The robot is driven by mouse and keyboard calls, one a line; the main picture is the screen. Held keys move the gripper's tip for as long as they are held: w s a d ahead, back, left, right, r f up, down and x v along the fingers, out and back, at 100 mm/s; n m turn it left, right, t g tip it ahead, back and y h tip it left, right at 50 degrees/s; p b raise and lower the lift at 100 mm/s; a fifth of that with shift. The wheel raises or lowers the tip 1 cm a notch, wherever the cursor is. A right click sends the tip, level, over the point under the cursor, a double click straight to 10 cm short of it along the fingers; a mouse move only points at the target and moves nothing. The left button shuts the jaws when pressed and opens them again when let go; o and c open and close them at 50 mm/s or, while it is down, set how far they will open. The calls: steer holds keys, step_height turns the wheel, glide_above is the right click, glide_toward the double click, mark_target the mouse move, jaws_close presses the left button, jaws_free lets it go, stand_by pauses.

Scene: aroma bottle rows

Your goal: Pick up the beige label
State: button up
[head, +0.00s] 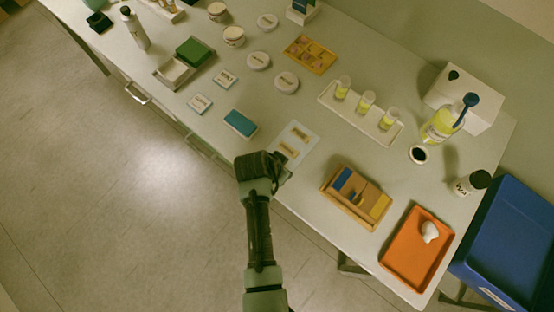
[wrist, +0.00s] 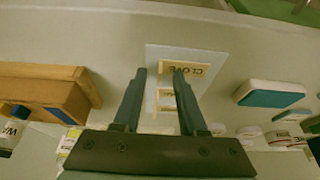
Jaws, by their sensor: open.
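Two beige labels lie on a pale sheet (head: 305,148) near the table's front edge. In the head view they are the nearer label (head: 289,151) and the farther label (head: 299,134). In the wrist view one label reading CLOVE (wrist: 198,69), upside down, is near the fingertips. The other label (wrist: 166,100) shows between the fingers, partly covered. My gripper (wrist: 161,72) is open and empty, above the pale sheet; its height is hard to tell. The right finger overlaps the CLOVE label in the picture. In the head view my wrist hides the fingers.
A wooden box (head: 345,207) with coloured pieces stands right of the sheet, and a blue-topped block (head: 240,123) lies left. A white tray (head: 386,137) with several yellow cups is behind. An orange tray (head: 404,266) is at the right end.

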jaws_close()
stand_by(0.6)
